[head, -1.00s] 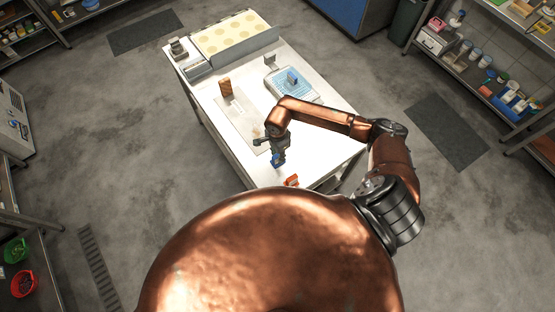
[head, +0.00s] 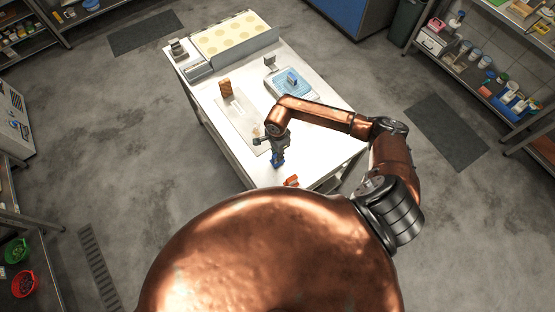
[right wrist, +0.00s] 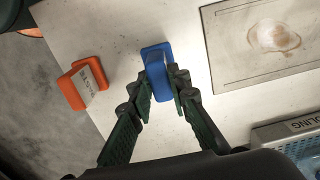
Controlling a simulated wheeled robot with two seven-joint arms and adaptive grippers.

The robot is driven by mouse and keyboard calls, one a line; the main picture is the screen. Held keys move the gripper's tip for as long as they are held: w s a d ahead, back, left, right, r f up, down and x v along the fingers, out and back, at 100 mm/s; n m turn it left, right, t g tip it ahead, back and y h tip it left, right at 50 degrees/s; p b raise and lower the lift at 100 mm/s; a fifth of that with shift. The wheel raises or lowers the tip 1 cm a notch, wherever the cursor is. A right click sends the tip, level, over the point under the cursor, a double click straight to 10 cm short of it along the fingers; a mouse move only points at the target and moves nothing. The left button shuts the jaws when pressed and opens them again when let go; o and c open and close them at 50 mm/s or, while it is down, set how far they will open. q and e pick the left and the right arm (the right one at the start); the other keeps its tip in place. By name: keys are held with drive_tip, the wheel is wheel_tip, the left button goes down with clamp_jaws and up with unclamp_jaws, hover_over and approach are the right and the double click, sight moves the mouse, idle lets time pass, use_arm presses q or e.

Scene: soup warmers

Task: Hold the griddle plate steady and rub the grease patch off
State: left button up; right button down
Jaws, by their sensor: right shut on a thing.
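The griddle plate (head: 235,118) is a flat grey sheet lying on the white table. Its near end shows in the right wrist view (right wrist: 235,62), with a brownish, pale-centred grease patch (right wrist: 274,37) on it. My right gripper (head: 277,155) is over the table's near part, off the plate's near end. In the right wrist view its fingers (right wrist: 163,88) are shut on a blue block-like tool (right wrist: 157,55) with a wider base. I cannot tell whether the tool touches the table. My left gripper is not in view.
An orange block-like piece (right wrist: 83,84) lies near the table's edge. A brown upright block (head: 226,88) stands by the plate's far end. A blue-and-white tray (head: 308,97) is on the right. A unit with round yellow wells (head: 232,37) fills the back.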

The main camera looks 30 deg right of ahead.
drive_tip(key=shift+r+p, duration=0.95)
drive_tip(key=shift+r, duration=1.45)
drive_tip(key=shift+r, duration=0.25)
wheel_tip(320, 180, up, 7)
drive_tip(key=s+a+r+n+b, duration=0.1)
drive_tip(key=a+n+b, duration=0.5)
drive_tip(key=n+b, duration=0.9)
drive_tip(key=shift+s+a+n, duration=0.15)
drive_tip(key=shift+s+n, duration=0.35)
drive_tip(key=shift+n, duration=0.6)
drive_tip(key=shift+f, duration=0.1)
